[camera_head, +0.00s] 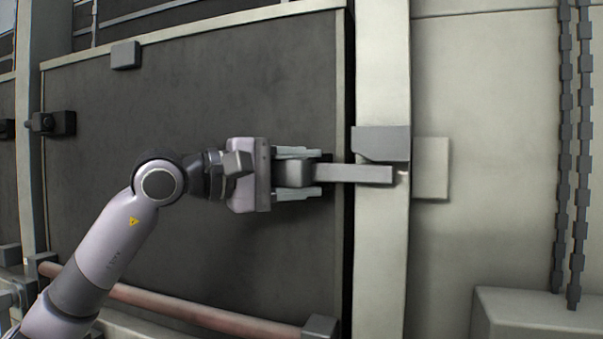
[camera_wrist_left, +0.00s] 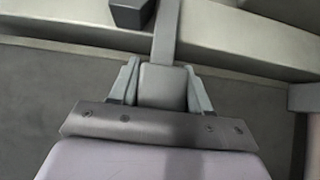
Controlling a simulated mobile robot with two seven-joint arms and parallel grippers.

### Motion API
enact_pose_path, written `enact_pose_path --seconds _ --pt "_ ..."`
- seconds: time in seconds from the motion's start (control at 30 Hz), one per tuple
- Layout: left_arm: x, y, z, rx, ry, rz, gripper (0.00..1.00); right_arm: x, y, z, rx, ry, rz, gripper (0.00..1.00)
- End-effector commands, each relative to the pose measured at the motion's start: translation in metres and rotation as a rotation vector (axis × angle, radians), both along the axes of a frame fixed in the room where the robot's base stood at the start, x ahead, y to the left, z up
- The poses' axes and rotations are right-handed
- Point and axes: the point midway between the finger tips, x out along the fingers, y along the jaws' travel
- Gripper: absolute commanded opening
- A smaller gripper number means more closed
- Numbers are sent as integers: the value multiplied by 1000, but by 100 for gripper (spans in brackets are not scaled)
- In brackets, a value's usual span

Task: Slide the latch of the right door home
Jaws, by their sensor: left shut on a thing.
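The right door is a large dark panel (camera_head: 230,80) with a pale frame. Its latch is a grey bar (camera_head: 352,174) with a thicker grip block (camera_head: 294,173), lying level and reaching right across the door's edge onto the pale post. My left gripper (camera_head: 306,173) is shut on the grip block, one finger above and one below. A grey keeper (camera_head: 381,143) on the post sits just above the bar's right end. The wrist view shows the block (camera_wrist_left: 163,88) between the fingers, the bar (camera_wrist_left: 166,30) and the keeper (camera_wrist_left: 130,14). My right gripper is out of view.
A pale post (camera_head: 381,240) stands right of the door, with a pale plate (camera_head: 431,168) beside it. Chains (camera_head: 564,150) hang at the far right above a pale box (camera_head: 535,315).

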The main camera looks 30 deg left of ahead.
Motion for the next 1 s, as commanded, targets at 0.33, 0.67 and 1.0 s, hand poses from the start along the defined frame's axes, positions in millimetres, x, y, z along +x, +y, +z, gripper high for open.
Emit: enact_pose_path --seconds 0.33,0.67,1.0 --pt "0 -3 -1 0 0 -7 68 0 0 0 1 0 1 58" --pt "-15 8 -3 0 -1 -2 68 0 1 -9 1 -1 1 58" --pt "-55 32 -3 1 -1 -5 68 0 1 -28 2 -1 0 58"
